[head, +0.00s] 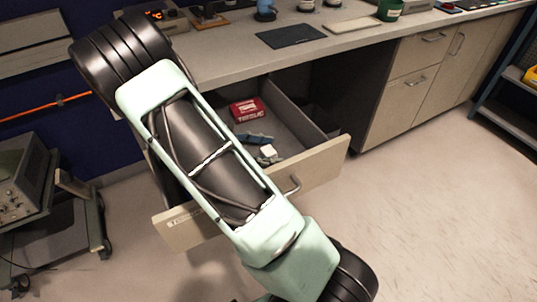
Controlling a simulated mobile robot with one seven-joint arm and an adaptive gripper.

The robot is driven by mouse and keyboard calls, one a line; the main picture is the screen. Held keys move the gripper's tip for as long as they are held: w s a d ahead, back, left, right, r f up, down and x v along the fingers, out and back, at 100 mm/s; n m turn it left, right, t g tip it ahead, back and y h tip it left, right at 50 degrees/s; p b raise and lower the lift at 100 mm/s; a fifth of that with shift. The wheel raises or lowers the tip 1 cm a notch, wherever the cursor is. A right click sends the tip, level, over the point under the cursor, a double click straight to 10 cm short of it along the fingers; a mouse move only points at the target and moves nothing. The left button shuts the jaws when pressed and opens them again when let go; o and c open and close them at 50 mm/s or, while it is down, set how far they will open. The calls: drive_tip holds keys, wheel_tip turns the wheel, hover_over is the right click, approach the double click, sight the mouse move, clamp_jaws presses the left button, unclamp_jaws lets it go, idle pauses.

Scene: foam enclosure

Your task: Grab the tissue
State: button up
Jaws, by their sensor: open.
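A small red box with white lettering that reads like "TISSUE" (247,109) lies in the open drawer (318,165), near its back. My arm crosses in front of the drawer from the upper left to the lower right and hides the drawer's left part. My gripper is outside the picture, so its place relative to the red box does not show. The red box is not covered by the arm.
A blue-grey item (257,138) and a small white item (268,152) lie in the drawer in front of the red box. The worktop (225,62) overhangs the drawer's back. A cart (75,205) stands at left. The floor (440,220) at right is clear.

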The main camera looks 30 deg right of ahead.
drive_tip(key=c, duration=0.9)
drive_tip(key=shift+c, duration=0.2)
